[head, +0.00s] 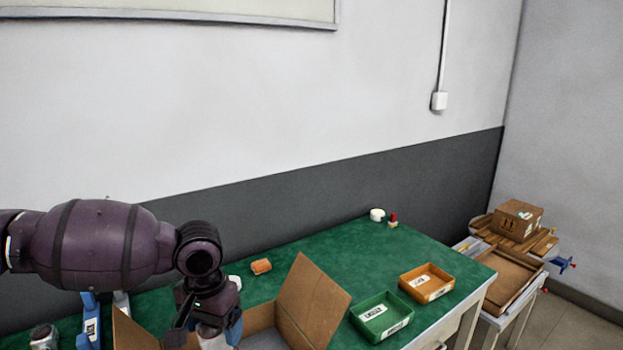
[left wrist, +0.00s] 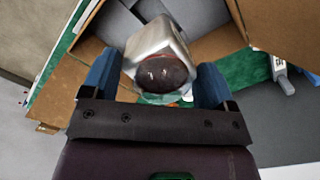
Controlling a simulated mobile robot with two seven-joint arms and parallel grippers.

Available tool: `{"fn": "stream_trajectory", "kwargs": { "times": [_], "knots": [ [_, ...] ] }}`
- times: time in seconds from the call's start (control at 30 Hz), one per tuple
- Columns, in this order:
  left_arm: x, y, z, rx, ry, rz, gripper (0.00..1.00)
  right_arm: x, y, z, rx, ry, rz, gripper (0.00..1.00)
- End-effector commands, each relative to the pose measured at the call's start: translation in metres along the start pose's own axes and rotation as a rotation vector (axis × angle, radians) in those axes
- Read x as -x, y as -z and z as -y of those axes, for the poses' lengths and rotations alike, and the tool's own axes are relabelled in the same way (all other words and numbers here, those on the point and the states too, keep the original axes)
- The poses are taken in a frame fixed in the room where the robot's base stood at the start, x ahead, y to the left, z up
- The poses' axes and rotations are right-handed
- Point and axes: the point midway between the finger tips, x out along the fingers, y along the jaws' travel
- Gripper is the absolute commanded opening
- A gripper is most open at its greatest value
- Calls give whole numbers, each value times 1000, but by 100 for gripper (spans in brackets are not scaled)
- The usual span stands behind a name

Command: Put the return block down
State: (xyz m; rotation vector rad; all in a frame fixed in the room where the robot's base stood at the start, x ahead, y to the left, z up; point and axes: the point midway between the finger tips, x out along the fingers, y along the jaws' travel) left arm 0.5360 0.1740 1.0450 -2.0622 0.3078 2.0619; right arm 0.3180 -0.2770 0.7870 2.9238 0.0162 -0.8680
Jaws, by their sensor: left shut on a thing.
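My left gripper (head: 217,334) comes in from the left above an open cardboard box (head: 312,300) on the green table. In the left wrist view its blue fingers (left wrist: 155,85) are shut on the return block (left wrist: 158,42), a silver metal block with a dark round face toward the camera. In the head view only a pale part of the block (head: 213,342) shows below the gripper. The box's grey inside (left wrist: 205,18) shows behind the block in the left wrist view. Whether the block touches the box floor is hard to tell. My right gripper is out of view.
A green tray (head: 355,326) and an orange tray (head: 448,291) stand right of the box. An orange piece (head: 261,267) lies behind it. Blue equipment (head: 88,322) stands at left. The box's raised flaps are close to the gripper. The table's back middle is mostly clear.

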Motion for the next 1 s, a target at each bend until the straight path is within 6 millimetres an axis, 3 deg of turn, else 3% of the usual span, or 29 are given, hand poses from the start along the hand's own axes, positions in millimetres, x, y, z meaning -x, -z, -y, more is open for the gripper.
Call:
{"fn": "stream_trajectory", "kwargs": {
  "times": [0.23,0.4,1.0],
  "knots": [
    [-11,-23,4,266,0,1,44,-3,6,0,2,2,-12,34],
    [-26,-50,15,289,1,2,44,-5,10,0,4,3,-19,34],
    [-30,-53,20,297,0,-1,44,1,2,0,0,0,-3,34]
  ]
}}
